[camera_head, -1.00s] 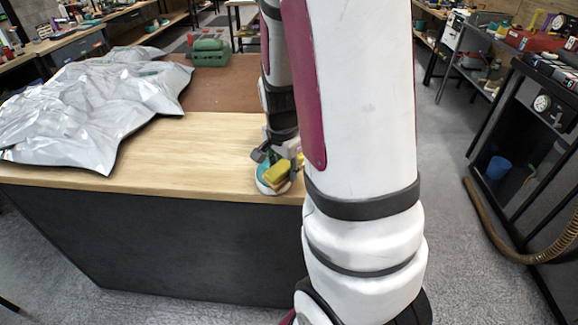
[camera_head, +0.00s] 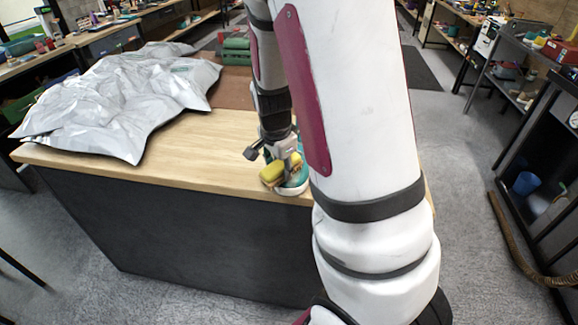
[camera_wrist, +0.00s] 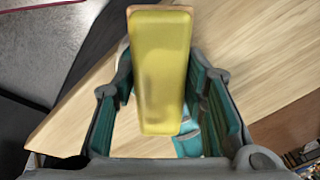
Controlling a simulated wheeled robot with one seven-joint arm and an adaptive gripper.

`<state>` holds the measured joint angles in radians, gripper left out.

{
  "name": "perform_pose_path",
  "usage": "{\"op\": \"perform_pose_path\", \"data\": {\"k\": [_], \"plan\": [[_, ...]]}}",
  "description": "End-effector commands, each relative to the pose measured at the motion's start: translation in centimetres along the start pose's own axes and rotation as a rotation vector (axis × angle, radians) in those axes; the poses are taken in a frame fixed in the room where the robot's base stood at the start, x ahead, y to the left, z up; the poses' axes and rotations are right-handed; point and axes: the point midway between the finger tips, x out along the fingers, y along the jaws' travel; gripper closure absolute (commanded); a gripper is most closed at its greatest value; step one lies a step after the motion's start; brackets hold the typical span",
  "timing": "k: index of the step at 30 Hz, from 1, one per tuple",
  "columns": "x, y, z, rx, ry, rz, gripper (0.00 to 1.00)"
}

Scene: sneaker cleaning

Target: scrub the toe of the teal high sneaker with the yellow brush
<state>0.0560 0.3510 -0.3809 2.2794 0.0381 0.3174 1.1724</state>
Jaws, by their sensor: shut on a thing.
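The teal sneaker (camera_head: 296,184), with a white sole, stands near the front edge of the bench, partly hidden by my arm and the brush. The yellow brush (camera_head: 272,173) is at the sneaker's left side in the head view; I cannot tell whether it touches. My gripper (camera_head: 280,152) is above them, shut on the brush. In the wrist view the brush (camera_wrist: 160,75) lies lengthwise between the teal-padded fingers of my gripper (camera_wrist: 162,82). A small teal part of the sneaker (camera_wrist: 188,145) shows below the brush there. The toe cannot be made out clearly.
A crumpled silver sheet (camera_head: 120,100) covers the left of the wooden bench top (camera_head: 190,145). A green box (camera_head: 236,48) stands at the back on a brown mat. A dark rack (camera_head: 545,165) stands at the right.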

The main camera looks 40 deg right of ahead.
Motion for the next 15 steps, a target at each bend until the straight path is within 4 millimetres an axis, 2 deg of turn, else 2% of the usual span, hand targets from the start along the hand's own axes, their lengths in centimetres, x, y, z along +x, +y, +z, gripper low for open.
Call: {"op": "perform_pose_path", "data": {"k": [15], "plan": [[-0.46, -0.29, 0.2, 0.0, 0.0, -0.002, 0.83]]}}
